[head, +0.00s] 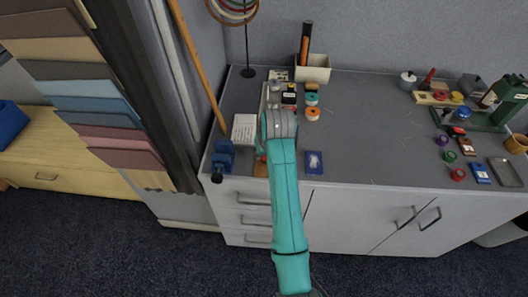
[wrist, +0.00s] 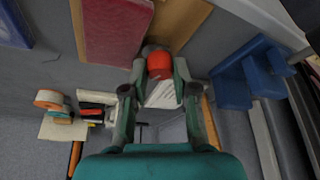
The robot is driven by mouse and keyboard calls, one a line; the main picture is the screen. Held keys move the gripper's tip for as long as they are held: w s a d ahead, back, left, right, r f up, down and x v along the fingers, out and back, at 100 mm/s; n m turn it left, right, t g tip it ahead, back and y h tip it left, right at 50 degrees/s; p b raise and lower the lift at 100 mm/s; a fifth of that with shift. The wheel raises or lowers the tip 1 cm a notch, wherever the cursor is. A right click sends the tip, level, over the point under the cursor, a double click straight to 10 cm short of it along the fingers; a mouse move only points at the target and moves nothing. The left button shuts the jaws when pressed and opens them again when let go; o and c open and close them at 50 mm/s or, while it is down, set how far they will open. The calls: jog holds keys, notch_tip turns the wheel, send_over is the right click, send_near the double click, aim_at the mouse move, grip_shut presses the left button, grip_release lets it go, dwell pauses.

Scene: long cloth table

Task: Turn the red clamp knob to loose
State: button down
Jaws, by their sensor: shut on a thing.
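The red knob (wrist: 158,64) sits between my fingertips in the wrist view, with a dark rounded part at its far end. My gripper (wrist: 160,73) is shut on it, one finger on each side. In the head view, my teal arm reaches over the front left of the cabinet top and hides most of my gripper and the knob. The knob's pointer or marking cannot be made out.
A blue clamp-like block (head: 223,157) stands at the front left edge; it also shows in the wrist view (wrist: 245,76). The middle top is clear.

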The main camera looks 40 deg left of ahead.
jog(key=shift+d+n+g, duration=0.1)
jog(key=shift+n+g, duration=0.7)
jog(key=shift+n, duration=1.2)
jog(key=shift+y, duration=0.3)
jog(key=c, duration=0.9)
grip_release()
jog(key=shift+w, duration=0.1)
jog(key=v, duration=1.2)
jog(key=shift+f, duration=0.1)
